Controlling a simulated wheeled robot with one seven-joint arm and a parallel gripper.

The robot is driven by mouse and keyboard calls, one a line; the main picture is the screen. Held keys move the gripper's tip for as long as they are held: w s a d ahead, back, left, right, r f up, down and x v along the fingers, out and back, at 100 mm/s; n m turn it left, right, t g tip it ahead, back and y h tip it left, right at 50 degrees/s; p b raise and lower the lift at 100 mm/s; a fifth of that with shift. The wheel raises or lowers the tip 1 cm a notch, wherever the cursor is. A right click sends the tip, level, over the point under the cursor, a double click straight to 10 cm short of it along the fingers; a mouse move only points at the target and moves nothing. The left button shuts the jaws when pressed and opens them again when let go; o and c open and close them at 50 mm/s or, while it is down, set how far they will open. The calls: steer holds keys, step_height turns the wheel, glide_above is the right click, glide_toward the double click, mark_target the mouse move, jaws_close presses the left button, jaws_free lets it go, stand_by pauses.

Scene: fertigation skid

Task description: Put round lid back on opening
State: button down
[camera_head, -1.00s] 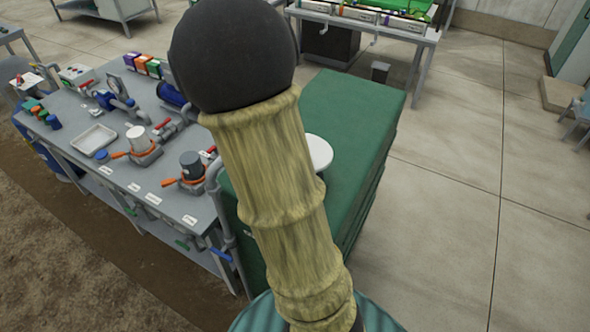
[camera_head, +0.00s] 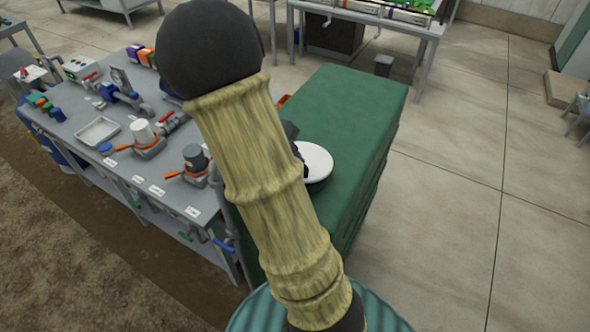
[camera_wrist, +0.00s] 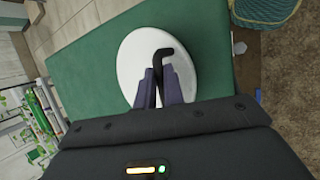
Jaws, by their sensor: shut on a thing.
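The round white lid (camera_wrist: 130,66) fills the upper middle of the wrist view, with a dark bent handle (camera_wrist: 165,54) across it. My gripper (camera_wrist: 159,82) is shut on this handle, its two purple-grey fingers on either side. In the head view the lid (camera_head: 318,162) shows beside my arm, over the green tank top (camera_head: 350,110). A darker edge shows below the white disc. I cannot tell whether it touches the top. No opening is visible; it may be under the lid or behind my arm. My gripper is mostly hidden by my arm in the head view.
A grey bench (camera_head: 120,165) with pumps, valves and a white tray (camera_head: 97,131) stands left of the tank. Another table (camera_head: 425,38) stands behind it. The floor (camera_head: 460,220) on the right is clear.

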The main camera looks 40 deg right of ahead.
steer(key=shift+f, duration=0.1)
steer(key=shift+f+p, duration=0.4)
steer(key=shift+f, duration=1.6)
steer(key=c, duration=1.5)
jaws_free()
steer(key=b+v, duration=0.1)
steer(key=v, duration=1.1)
steer(key=shift+b, duration=0.35)
steer(key=shift+w, duration=0.1)
